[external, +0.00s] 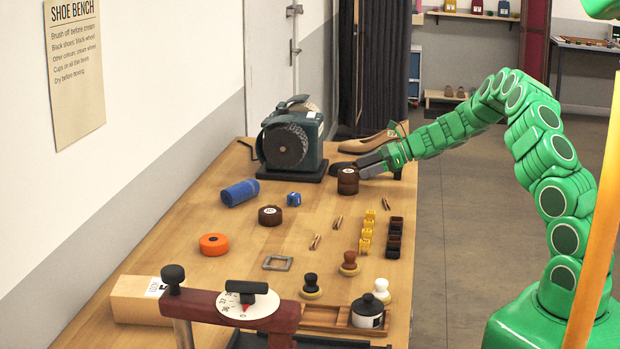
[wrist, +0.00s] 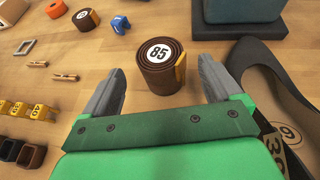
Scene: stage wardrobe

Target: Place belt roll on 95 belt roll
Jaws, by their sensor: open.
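A brown belt roll (wrist: 160,60) with a white round label reading 85 stands between and a little ahead of my open fingers in the wrist view. In the external view it looks like the upper of two stacked brown rolls (external: 347,175), with another brown roll (external: 348,188) directly under it. My gripper (external: 364,167) is open at the stack's right side, and the open fingers (wrist: 162,78) show apart with nothing gripped. A separate brown roll (external: 270,215) with a white label lies to the left; it also shows in the wrist view (wrist: 87,18), its number unreadable.
A dark green brush machine (external: 290,140) stands behind the stack. Shoes (external: 372,143) lie near my gripper; a dark shoe (wrist: 265,75) is right of my fingers. A blue roll (external: 240,192), orange roll (external: 213,244) and yellow number blocks (external: 367,230) stand on the bench.

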